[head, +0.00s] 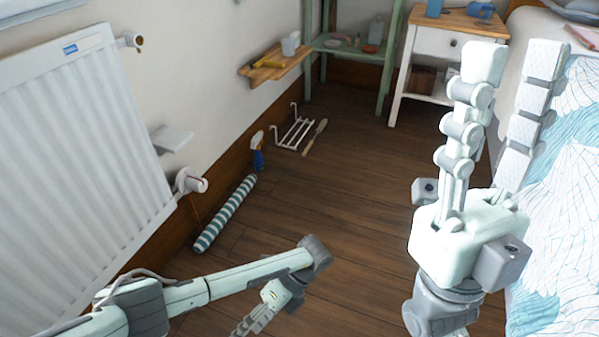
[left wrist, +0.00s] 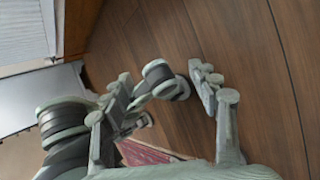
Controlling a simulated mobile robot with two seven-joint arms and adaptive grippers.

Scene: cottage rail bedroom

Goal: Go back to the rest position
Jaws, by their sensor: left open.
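My right gripper (head: 515,58) is raised at the right of the head view. Its two fingers point up and stand apart with nothing between them. My left arm comes in from the lower left. My left gripper (head: 250,322) hangs low over the floor at the bottom edge, partly cut off. In the left wrist view the fingers of my left gripper (left wrist: 186,84) are spread over bare floorboards, and I see nothing held between them.
A white radiator (head: 75,145) is at the left wall. A striped roll (head: 224,214), a white rack (head: 294,134) and a wooden stick (head: 314,137) lie on the floor. A bed (head: 565,160) is at the right. A nightstand (head: 428,40) and green shelf (head: 345,50) stand behind. The middle floor is clear.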

